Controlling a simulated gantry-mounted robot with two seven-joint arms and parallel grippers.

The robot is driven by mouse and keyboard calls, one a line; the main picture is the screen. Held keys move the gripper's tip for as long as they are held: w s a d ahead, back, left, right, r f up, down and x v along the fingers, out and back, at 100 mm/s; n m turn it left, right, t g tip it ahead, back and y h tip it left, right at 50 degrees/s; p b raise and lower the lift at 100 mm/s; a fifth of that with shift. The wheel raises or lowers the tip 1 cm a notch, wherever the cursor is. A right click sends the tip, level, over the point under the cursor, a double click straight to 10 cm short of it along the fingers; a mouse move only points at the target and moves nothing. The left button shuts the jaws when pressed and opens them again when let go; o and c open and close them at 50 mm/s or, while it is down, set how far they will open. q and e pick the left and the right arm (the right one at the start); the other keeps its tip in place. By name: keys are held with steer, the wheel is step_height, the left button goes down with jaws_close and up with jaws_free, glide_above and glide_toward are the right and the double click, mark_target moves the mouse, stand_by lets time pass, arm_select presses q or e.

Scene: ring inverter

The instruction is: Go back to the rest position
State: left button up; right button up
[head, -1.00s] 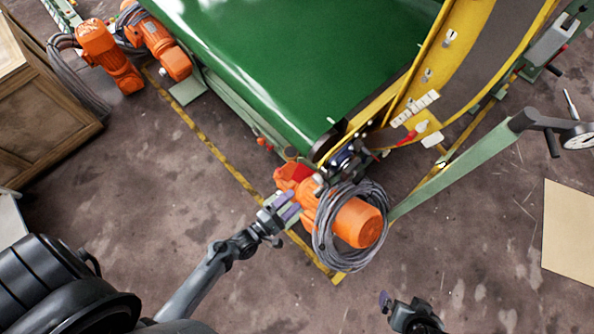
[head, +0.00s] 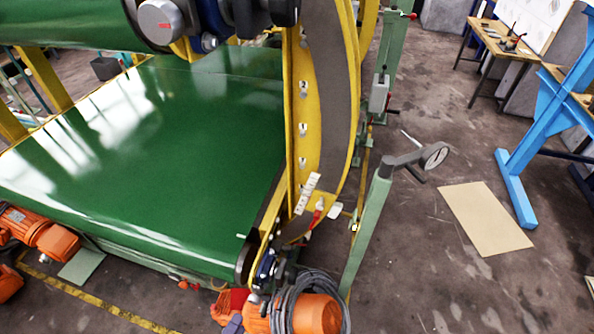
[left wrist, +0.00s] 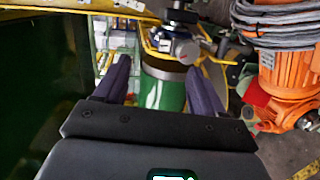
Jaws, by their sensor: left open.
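My left gripper (left wrist: 160,84) shows in the left wrist view with its two purple fingers spread apart and nothing between them. In the head view only a bit of my left gripper (head: 233,325) shows at the bottom edge, beside the orange motor (head: 316,314) with its coiled grey cable (head: 297,291). In the left wrist view the orange motor (left wrist: 289,74) and grey cable (left wrist: 275,22) are to the right of the fingers, apart from them. My right gripper is not in either view.
The green conveyor belt (head: 160,150) fills the left, with a curved yellow frame (head: 305,100) at its end. A tan sheet (head: 485,218) lies on the floor. A blue stand (head: 540,130) is at right. Floor between is clear.

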arm_select(q)
step_height(320, 180, up, 8)
steer(key=s+a+m+g+y, duration=0.2)
steer(key=s+m+g+y, duration=0.15)
steer(key=m+g, duration=0.4)
steer(key=s+a+m+g+y, duration=0.25)
steer(key=s+m+g, duration=0.25)
steer(key=s+m, duration=0.3)
step_height(320, 180, up, 32)
steer(key=p, duration=3.1)
steer(key=shift+a+f+t, duration=0.15)
steer(key=shift+f+t, duration=0.1)
steer(key=shift+t, duration=0.1)
steer(key=shift+f, duration=0.1)
